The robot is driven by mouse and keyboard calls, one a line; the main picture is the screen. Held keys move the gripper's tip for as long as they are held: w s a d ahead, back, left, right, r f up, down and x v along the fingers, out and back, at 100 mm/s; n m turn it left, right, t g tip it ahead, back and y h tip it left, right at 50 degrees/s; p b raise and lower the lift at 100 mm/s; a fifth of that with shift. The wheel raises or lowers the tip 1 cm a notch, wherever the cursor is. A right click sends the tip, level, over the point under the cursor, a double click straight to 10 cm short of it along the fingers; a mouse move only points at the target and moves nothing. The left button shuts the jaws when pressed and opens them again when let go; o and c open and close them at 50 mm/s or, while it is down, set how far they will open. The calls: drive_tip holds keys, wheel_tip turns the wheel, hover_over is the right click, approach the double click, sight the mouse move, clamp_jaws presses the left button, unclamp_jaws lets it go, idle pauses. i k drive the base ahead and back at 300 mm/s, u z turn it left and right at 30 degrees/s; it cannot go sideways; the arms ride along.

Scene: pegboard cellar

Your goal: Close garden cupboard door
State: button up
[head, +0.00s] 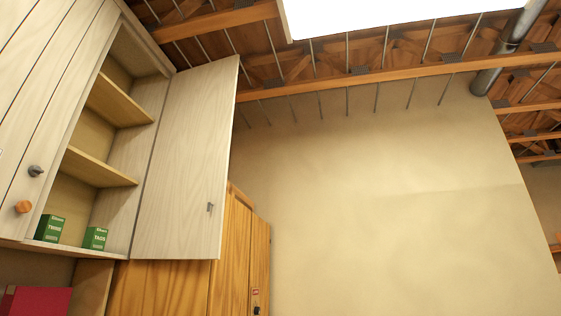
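A pale wooden wall cupboard (58,217) is at the left, seen from below. One door (182,165) stands open, swung out to the right of the opening, with a small metal handle (210,207) near its lower right edge. Inside are wooden shelves (100,166). Two green boxes, one marked TWINE (49,228) and one marked TAGS (95,238), stand on the cupboard's bottom. I cannot tell whether this is the garden cupboard by any label on it. My gripper is not in view.
A shut door (45,100) with a dark knob (36,170) and an orange knob (23,207) is left of the opening. An orange-brown wooden cabinet (165,288) stands below the open door. A red object (36,301) is at lower left. Bare wall (390,210) fills the right.

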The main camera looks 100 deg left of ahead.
sight(188, 168)
drive_tip(key=u, duration=3)
drive_tip(key=i, duration=4.85)
drive_tip(key=u, duration=3.5)
